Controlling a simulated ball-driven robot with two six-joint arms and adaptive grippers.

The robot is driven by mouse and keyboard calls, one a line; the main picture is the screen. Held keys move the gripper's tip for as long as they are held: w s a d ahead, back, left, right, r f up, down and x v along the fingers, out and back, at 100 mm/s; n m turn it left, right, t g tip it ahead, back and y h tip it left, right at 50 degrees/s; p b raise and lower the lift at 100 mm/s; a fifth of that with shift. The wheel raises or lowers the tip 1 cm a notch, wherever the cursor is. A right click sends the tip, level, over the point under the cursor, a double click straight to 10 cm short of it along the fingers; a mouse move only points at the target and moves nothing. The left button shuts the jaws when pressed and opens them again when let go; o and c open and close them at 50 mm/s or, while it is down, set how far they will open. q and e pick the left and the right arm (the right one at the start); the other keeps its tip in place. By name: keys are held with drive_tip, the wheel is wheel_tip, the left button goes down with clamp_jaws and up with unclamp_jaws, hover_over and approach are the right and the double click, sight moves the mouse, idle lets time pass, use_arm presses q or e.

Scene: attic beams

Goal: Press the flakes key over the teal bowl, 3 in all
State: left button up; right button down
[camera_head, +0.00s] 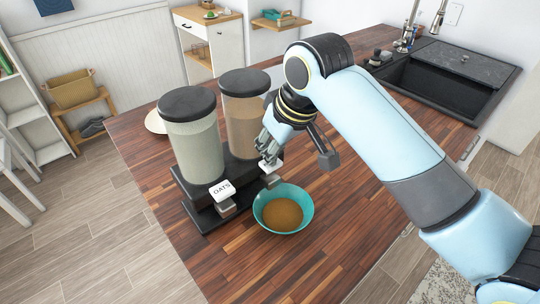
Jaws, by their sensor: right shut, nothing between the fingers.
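A double dispenser stands on the wooden counter. Its left canister (192,135) holds pale contents, with a white key marked OATS (222,190) below it. Its right canister (244,125) holds brownish contents; the key under it (270,168) is partly covered by my gripper and I cannot read its label. The teal bowl (310,207) sits in front of the right outlet, with brown contents in it. My right gripper (267,158) is shut and empty, its fingertips at the right key; I cannot tell whether they touch it. My left gripper is out of view.
The wooden counter (240,265) is clear in front of and left of the bowl. A pale plate (155,122) lies behind the dispenser at the left. A dark sink (425,85) with a tap is at the back right. My right arm covers much of the counter's right side.

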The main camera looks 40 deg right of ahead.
drive_tip(key=shift+r, duration=2.15)
